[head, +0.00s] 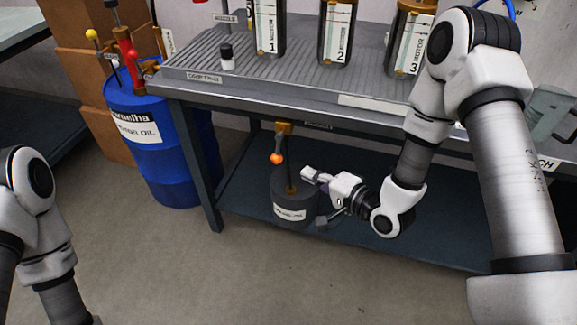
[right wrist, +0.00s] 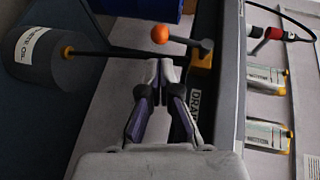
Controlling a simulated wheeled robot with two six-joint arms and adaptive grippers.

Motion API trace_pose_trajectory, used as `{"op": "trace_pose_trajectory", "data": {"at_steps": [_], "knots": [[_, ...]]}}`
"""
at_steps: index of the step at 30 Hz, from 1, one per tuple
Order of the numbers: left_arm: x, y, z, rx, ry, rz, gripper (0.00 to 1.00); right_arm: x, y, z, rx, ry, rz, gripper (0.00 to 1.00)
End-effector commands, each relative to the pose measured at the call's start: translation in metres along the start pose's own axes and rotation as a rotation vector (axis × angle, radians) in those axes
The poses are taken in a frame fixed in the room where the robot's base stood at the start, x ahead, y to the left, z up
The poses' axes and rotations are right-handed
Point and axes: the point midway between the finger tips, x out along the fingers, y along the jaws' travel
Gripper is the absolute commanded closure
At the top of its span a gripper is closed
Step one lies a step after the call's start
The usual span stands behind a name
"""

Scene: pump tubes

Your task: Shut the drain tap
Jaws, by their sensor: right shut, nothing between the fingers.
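The drain tap (head: 285,128) is a brass body under the front edge of the bench. Its lever hangs down to an orange ball (head: 277,158). In the right wrist view, the tap body (right wrist: 202,60) and orange ball (right wrist: 160,35) show clearly. A thin dark line, stream or tube I cannot tell, runs from the tap to a dark grey container (head: 293,198) below. My right gripper (head: 306,174) is shut and empty, below and right of the ball. In the wrist view its fingertips (right wrist: 160,66) are apart from the ball. My left gripper is out of view.
The grooved steel bench top (head: 240,75) carries several labelled bottles and a small black-capped vial (head: 227,57). A blue oil drum (head: 155,140) stands left of the bench. A bench leg (head: 205,170) stands left of the container. The floor in front is clear.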

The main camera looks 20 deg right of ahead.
Motion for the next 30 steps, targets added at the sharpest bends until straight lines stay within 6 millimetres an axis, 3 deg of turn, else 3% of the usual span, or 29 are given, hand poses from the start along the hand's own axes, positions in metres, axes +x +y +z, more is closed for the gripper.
{"op": "trace_pose_trajectory", "data": {"at_steps": [6, 12, 30], "knots": [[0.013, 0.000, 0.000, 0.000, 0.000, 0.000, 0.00, 0.048, 0.002, 0.001, -0.005, -0.003, -0.002, 1.00], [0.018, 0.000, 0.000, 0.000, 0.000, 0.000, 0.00, 0.074, 0.001, 0.000, -0.001, 0.000, -0.001, 1.00], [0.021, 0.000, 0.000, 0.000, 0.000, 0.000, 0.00, 0.085, 0.001, -0.002, 0.011, 0.001, -0.020, 1.00]]}}
